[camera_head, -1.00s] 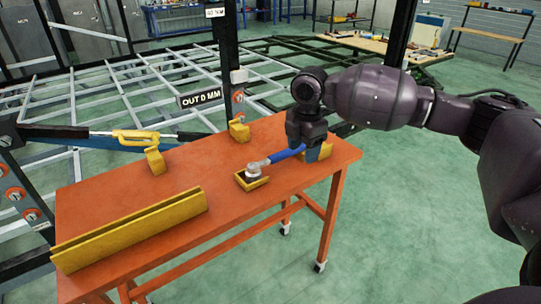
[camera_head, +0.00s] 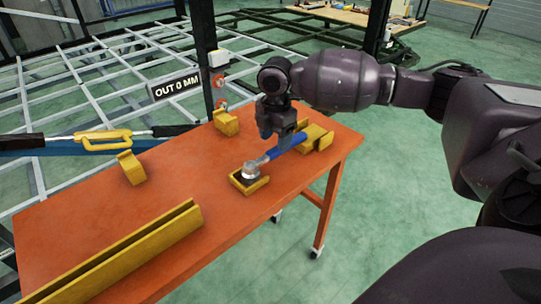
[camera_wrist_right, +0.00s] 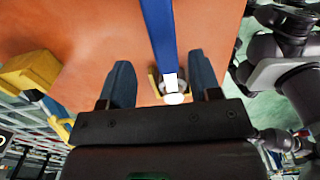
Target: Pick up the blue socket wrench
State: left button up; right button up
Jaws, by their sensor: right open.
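The blue socket wrench (camera_head: 287,147) lies across two yellow supports on the orange table. Its silver head sits in the near yellow cradle (camera_head: 262,187), and its handle end reaches the yellow holder (camera_head: 320,138) at the right. My right gripper (camera_head: 278,130) points down over the handle and is open. Whether the fingers touch the handle cannot be told. My left gripper is not in view.
The orange table (camera_head: 215,215) also bears a long yellow channel (camera_head: 118,262) in front and yellow blocks (camera_head: 130,168) and (camera_head: 226,121) further back. A bar with a yellow handle (camera_head: 105,138) lies at the left. A dark post (camera_head: 204,60) rises behind the table.

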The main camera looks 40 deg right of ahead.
aim_at(276, 149)
jog(key=shift+f, duration=0.55)
jog(key=shift+s+f, duration=0.15)
jog(key=shift+f, duration=0.2)
jog(key=f, duration=0.2)
jog(key=f+b, duration=0.1)
jog(key=shift+s+f, duration=0.2)
jog(key=shift+f, duration=0.15)
jog(key=shift+f+b, duration=0.3)
jog(key=shift+r, duration=0.15)
jog(key=c, duration=0.9)
grip_shut()
jog(key=shift+r, duration=0.15)
notch_tip(276, 149, up, 10)
jog(key=p, duration=0.2)
jog(key=shift+w+p, duration=0.1)
jog(key=shift+p, duration=0.3)
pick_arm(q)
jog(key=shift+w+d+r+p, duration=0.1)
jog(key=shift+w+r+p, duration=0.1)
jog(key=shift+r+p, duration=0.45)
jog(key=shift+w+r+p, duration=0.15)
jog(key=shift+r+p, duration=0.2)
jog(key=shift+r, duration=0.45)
pick_arm(e)
notch_tip(276, 149, up, 10)
